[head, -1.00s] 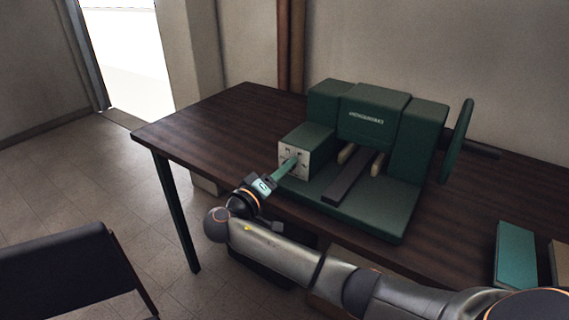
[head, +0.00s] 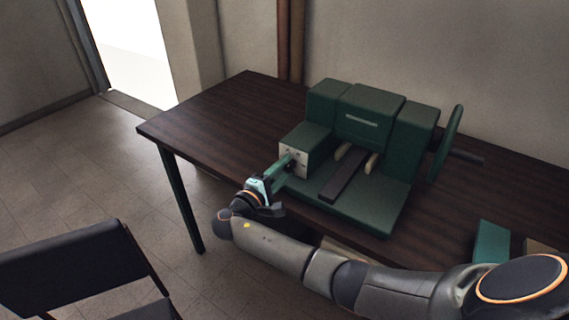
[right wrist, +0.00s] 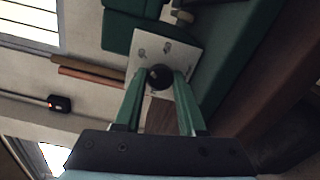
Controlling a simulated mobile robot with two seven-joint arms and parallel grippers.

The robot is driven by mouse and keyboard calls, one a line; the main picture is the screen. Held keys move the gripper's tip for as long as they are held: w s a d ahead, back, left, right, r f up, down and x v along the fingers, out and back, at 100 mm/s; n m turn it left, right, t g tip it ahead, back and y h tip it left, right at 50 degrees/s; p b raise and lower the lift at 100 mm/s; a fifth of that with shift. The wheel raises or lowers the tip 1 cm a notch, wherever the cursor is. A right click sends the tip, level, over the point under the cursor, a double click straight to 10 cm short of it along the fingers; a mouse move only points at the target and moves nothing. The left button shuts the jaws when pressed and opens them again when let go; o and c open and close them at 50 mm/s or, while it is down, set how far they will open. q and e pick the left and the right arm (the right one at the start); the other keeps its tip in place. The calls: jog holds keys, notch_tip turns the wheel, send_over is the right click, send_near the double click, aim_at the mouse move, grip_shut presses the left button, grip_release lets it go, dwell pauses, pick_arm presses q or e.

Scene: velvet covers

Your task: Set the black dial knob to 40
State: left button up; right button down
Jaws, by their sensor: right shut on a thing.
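The black dial knob (right wrist: 159,77) sits on a pale dial plate (right wrist: 178,52) with small dark markings, too small to read. In the head view the plate (head: 289,158) is on the front of the green machine's left block (head: 307,138). My right gripper (right wrist: 160,80) is shut on the knob, one green finger on each side of it. In the head view my right gripper (head: 290,163) reaches the plate from the front left, and its fingers hide most of the knob. The knob's pointer cannot be made out. My left gripper is out of view.
The green machine (head: 372,108) stands on a dark wooden table (head: 222,115), with a handwheel (head: 445,143) on its right. A teal book-like object (head: 492,241) lies at the table's right front. A black chair (head: 85,265) stands at the lower left.

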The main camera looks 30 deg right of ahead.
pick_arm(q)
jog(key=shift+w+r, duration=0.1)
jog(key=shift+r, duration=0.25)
pick_arm(e)
jog(key=shift+n, duration=0.4)
jog(key=shift+c, duration=2.4)
grip_release()
